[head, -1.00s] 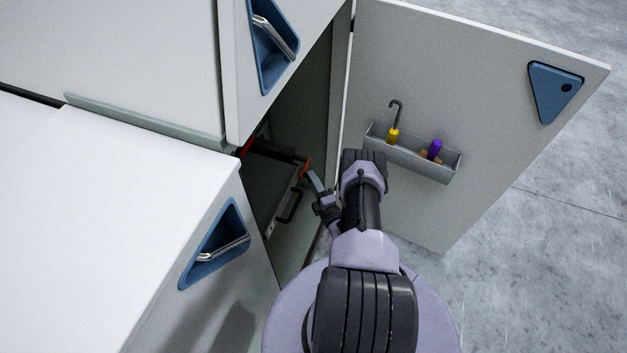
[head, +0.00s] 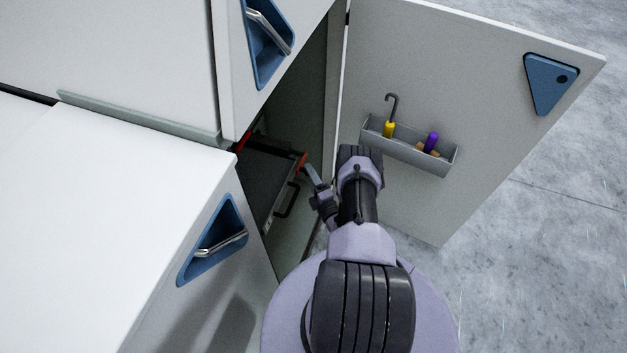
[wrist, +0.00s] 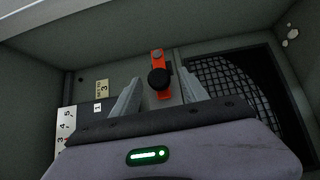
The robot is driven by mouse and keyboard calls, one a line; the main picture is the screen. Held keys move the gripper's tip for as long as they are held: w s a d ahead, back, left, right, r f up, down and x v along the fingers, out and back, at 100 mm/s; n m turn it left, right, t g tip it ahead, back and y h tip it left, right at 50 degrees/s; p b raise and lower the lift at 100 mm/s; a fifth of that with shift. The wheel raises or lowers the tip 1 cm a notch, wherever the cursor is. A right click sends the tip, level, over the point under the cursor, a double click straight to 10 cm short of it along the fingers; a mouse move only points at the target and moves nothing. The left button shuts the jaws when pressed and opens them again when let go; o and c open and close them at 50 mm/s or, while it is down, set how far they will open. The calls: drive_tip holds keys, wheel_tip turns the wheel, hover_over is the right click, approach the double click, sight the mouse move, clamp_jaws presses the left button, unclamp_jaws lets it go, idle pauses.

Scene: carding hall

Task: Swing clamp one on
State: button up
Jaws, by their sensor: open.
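In the wrist view an orange-red clamp (wrist: 157,57) with a round black knob (wrist: 158,79) stands between the fingers of my gripper (wrist: 157,92). The fingers are open, one on each side of the knob; I cannot tell whether they touch it. A label with a 1 (wrist: 97,107) and a label with a 3 (wrist: 102,88) lie to the left of the clamp. In the head view my gripper (head: 311,175) reaches into the open cabinet, beside an orange-red part (head: 301,161). Another red part (head: 242,141) shows deeper inside at the left.
The open door (head: 480,90) stands to the right of my arm, with a small tray (head: 410,152) holding tools. A dark panel with a black handle (head: 287,200) is inside the cabinet. A dark mesh opening (wrist: 225,80) lies right of the clamp. Cabinet walls enclose the space closely.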

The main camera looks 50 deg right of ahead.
drive_tip(key=p+v, duration=0.3)
drive_tip(key=v, duration=1.4)
drive_tip(key=shift+s, duration=0.2)
drive_tip(key=shift+r, duration=0.1)
